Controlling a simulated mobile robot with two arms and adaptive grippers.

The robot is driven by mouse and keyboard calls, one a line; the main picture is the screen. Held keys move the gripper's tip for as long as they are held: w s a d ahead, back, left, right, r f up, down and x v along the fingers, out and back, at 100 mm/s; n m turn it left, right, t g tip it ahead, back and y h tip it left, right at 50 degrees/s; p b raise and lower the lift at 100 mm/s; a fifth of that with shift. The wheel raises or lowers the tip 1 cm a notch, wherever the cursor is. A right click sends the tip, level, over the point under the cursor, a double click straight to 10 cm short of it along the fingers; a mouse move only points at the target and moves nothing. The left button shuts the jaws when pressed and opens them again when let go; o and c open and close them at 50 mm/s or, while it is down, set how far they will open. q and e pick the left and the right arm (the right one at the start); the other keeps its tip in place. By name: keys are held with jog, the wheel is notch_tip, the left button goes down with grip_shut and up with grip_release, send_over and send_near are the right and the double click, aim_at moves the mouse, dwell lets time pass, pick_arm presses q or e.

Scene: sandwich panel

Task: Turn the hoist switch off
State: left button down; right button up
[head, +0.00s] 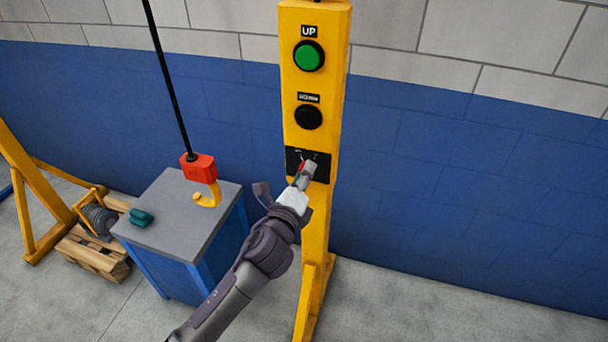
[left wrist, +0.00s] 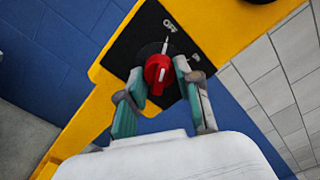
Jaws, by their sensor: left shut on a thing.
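The hoist switch is a red rotary knob (left wrist: 158,70) on a black plate (head: 323,176) low on the yellow control post (head: 316,215). In the left wrist view its white pointer points roughly toward the word OFF. A second small label beside it is too small to read. My left gripper (head: 304,178) is at the plate, with its teal fingers (left wrist: 158,92) on either side of the knob and shut on it. In the head view the gripper hides most of the knob. My right gripper is in neither view.
Above the switch are a green UP button (head: 308,56) and a black button (head: 308,117). A red hoist block (head: 200,168) with a yellow hook hangs over a grey-topped blue cabinet (head: 170,232) at left. A teal object (head: 141,217) lies on the cabinet. Floor to the right is clear.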

pick_arm(q)
jog(key=c, duration=0.8)
grip_release()
jog(key=v, duration=1.2)
